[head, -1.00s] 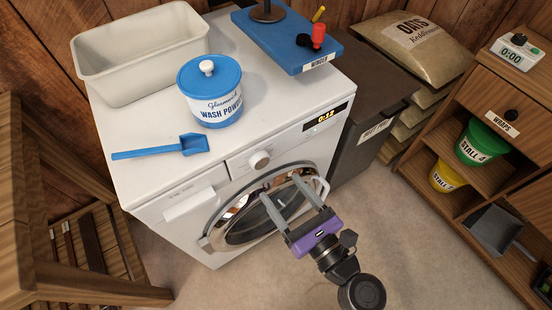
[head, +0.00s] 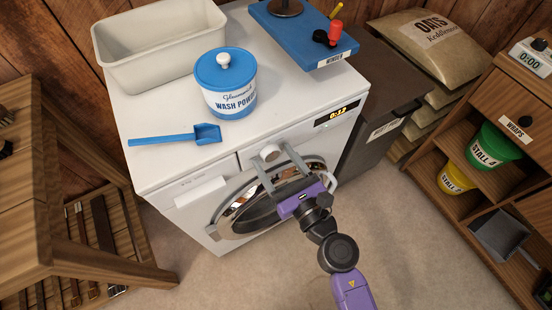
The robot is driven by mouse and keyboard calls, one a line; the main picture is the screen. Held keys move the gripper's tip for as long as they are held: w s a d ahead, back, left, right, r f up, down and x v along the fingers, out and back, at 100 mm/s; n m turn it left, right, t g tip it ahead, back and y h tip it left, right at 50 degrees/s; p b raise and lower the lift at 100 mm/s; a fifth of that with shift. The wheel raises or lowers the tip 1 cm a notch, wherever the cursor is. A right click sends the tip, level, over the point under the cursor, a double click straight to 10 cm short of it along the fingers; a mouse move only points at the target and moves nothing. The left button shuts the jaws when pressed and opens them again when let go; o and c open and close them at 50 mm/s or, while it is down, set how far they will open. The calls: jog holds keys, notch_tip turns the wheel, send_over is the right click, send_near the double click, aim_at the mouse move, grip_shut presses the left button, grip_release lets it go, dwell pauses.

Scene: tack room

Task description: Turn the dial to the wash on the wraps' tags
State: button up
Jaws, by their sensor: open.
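The white washing machine (head: 190,219) stands in the middle, with its round door (head: 250,214) closed as far as I can see. Its white dial (head: 269,153) is on the front panel above the door, and I cannot read any marks around it. A small display (head: 338,113) to the right of the dial glows with yellow figures. My purple gripper (head: 272,168) is open and empty, its two grey fingers pointing up towards the dial. In the picture the fingertips lie on either side of the dial's lower part; I cannot tell whether they touch it. No wraps or wash tags are visible.
On the machine's top are a cream tub (head: 160,62), a wash powder jar (head: 226,85), a blue scoop (head: 180,136) and a blue board (head: 300,40). A drawer labelled WRAPS (head: 505,110) is at right. A wooden bench (head: 100,262) stands at left.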

jog(key=c, duration=1.4)
jog(key=shift+o, duration=0.2)
